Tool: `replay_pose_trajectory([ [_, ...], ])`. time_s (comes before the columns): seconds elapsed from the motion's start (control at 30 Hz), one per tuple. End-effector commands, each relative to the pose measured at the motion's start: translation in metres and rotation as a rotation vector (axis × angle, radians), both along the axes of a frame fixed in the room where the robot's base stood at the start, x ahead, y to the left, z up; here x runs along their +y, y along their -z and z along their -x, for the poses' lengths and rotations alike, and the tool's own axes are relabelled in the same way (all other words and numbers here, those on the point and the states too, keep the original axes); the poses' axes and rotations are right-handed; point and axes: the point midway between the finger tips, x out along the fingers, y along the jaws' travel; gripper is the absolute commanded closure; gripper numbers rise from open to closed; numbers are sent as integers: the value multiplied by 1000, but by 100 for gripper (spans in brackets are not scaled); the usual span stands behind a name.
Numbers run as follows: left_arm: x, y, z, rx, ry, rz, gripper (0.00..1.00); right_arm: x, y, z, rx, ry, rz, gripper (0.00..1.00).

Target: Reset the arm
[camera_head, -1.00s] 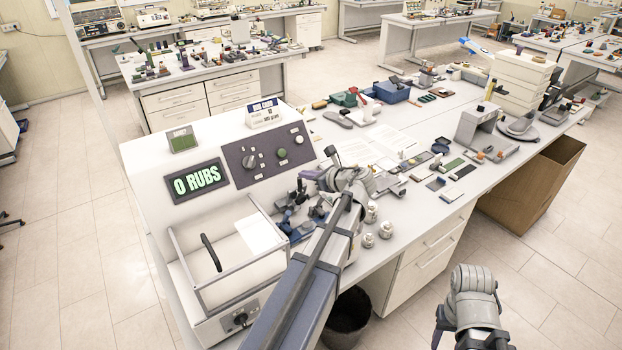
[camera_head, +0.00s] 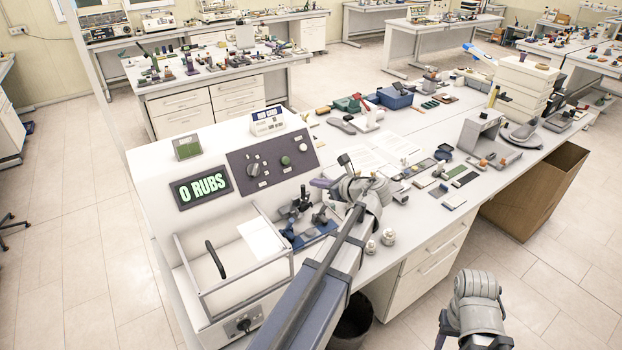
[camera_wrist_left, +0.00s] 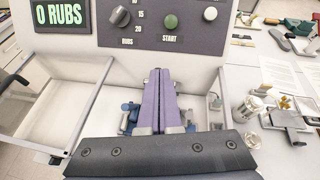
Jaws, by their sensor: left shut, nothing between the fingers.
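My left arm comes in from the bottom in the head view, and its gripper (camera_head: 322,183) is at the front of the test machine's panel (camera_head: 272,159). In the left wrist view its two purple fingers (camera_wrist_left: 161,88) lie together, shut, with nothing between them. They point toward the panel, above the blue clamp fixture (camera_wrist_left: 130,116), which they partly hide. The fixture (camera_head: 312,230) shows more clearly in the head view, beside the clear-walled tray. My right arm (camera_head: 476,303) is at the bottom right, over the floor; its fingers are not clear.
The machine's display (camera_head: 201,186) reads "0 RUBS". A tray with a black handle (camera_head: 216,259) is at its front left. Small metal weights (camera_head: 388,237) stand near the table edge. Pads, papers and a blue box (camera_head: 395,96) cover the bench to the right. Floor is open in front.

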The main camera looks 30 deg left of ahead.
Motion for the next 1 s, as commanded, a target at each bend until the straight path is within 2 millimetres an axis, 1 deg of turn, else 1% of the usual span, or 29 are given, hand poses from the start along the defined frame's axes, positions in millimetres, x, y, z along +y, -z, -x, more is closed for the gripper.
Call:
replay_pose_trajectory([
  [0.03, -8, -7, 3, 0, 3, 0, 100, 0, -7, 0, 0, 2, 0, 50],
  [0.23, -27, -14, 7, -1, 2, 0, 100, 0, -14, 0, 0, 8, 0, 50],
  [0.37, -31, -15, 8, 0, 0, 0, 100, 0, -15, 0, 0, 9, 0, 50],
  [0.67, -32, -13, 8, -3, -1, 3, 100, 0, -13, 0, 0, 10, 0, 50],
  [0.73, -38, -3, 11, -25, -11, 27, 100, 0, -7, 0, -1, 9, -1, 50],
  [0.77, -43, 6, 13, -43, -18, 48, 100, 0, -1, 0, -1, 9, -1, 50],
  [0.83, -60, 33, 19, -111, -51, 124, 100, 0, 15, 0, 0, 7, -1, 50],
  [0.87, -70, 48, 23, -147, -73, 167, 100, 0, 23, 0, -1, 7, 0, 50],
  [0.9, -86, 70, 30, -201, -109, 236, 100, 0, 36, 0, -1, 6, 0, 50],
  [0.97, -113, 105, 41, -284, -178, 347, 100, 0, 55, 0, -1, 4, 0, 50],
  [1.0, -132, 127, 49, -336, -231, 422, 100, 0, 68, 0, -1, 2, 0, 50],
])
